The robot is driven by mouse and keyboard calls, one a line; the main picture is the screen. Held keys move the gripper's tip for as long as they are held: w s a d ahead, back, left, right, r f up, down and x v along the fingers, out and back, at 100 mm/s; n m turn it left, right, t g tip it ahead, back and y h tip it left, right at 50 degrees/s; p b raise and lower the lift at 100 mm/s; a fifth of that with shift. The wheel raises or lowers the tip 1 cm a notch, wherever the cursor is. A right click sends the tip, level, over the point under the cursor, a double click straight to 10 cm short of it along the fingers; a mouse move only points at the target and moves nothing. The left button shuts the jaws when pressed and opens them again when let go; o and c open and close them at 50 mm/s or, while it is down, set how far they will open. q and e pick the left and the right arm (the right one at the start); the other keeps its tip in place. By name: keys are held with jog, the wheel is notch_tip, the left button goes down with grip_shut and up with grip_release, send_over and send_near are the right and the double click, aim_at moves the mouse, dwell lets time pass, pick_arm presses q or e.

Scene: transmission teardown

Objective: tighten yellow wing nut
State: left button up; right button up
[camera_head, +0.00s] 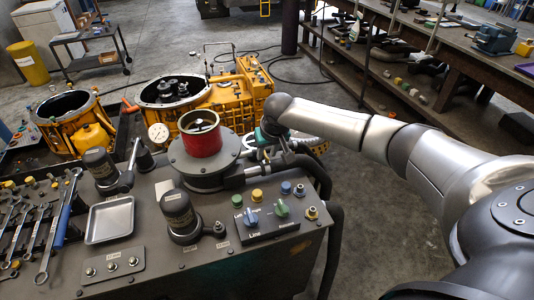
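I cannot make out a clear yellow wing nut. A small yellow knob-like piece (257,195) sits on the bench's control area, and a brass-yellow fitting (312,213) sits at its right edge. Too small to tell whether either is the wing nut. My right gripper (264,150) comes in from the right and hangs just right of the red cylinder (202,136), above and behind the controls. Its fingers are small and dark against hoses, so whether they are open or shut does not show. My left gripper is not in view.
The red cylinder stands on a grey round flange (180,165). Yellow transmission housings (232,95) stand behind; a shelf bench (460,75) is at right.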

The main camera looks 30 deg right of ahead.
jog(key=shift+f, duration=0.15)
grip_shut()
dwell(0.6)
